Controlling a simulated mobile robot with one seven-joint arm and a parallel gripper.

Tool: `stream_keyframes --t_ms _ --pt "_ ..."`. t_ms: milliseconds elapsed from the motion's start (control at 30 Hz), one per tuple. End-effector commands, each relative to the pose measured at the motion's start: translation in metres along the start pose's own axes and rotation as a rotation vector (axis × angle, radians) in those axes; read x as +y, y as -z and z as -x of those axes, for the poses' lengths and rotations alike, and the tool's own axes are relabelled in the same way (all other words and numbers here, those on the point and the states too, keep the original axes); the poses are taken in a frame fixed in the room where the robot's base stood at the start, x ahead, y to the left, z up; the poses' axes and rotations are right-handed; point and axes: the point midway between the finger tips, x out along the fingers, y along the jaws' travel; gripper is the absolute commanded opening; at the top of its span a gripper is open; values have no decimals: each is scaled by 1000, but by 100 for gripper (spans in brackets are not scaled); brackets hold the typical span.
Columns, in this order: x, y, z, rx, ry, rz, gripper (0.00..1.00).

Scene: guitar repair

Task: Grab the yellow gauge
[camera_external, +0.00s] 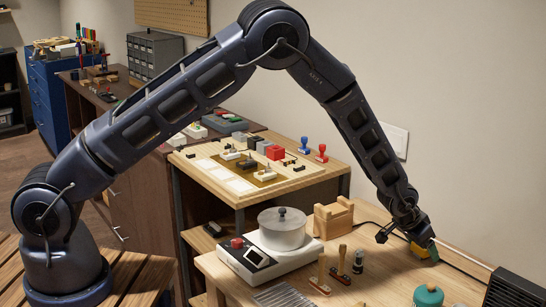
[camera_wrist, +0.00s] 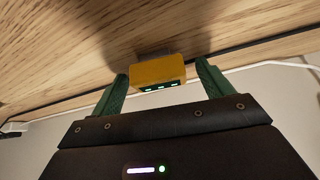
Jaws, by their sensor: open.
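The yellow gauge (camera_wrist: 158,72) is a small box with a dark face carrying green lit marks. It rests by the wooden bench surface (camera_wrist: 55,50) in the wrist view. My gripper (camera_wrist: 160,80) is open, with one green finger on each side of the gauge and visible gaps between. In the external view the gauge (camera_external: 417,250) shows as a yellow patch at my gripper (camera_external: 410,243), on the right part of the bench, partly hidden by the fingers.
A white cable (camera_wrist: 270,63) runs along the bench's back edge by the wall. A teal round container (camera_external: 428,296) and a black ribbed box (camera_external: 512,289) stand nearby.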

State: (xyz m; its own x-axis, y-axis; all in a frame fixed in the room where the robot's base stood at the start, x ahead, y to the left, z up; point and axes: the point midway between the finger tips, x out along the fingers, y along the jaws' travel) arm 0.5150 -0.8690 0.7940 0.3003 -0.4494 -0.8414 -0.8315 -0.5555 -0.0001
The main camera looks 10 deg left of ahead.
Motion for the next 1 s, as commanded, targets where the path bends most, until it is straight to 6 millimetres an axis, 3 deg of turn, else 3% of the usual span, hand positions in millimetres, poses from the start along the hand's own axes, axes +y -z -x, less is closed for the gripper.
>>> stream_keyframes --t_ms 133,300,400,767,1000 --pt "0 0 0 0 0 0 75" --pt "0 0 0 0 0 0 42" --pt "0 0 0 0 0 0 27" --pt "0 5 8 1 0 0 27" --pt "1 31 47 5 -1 0 27"
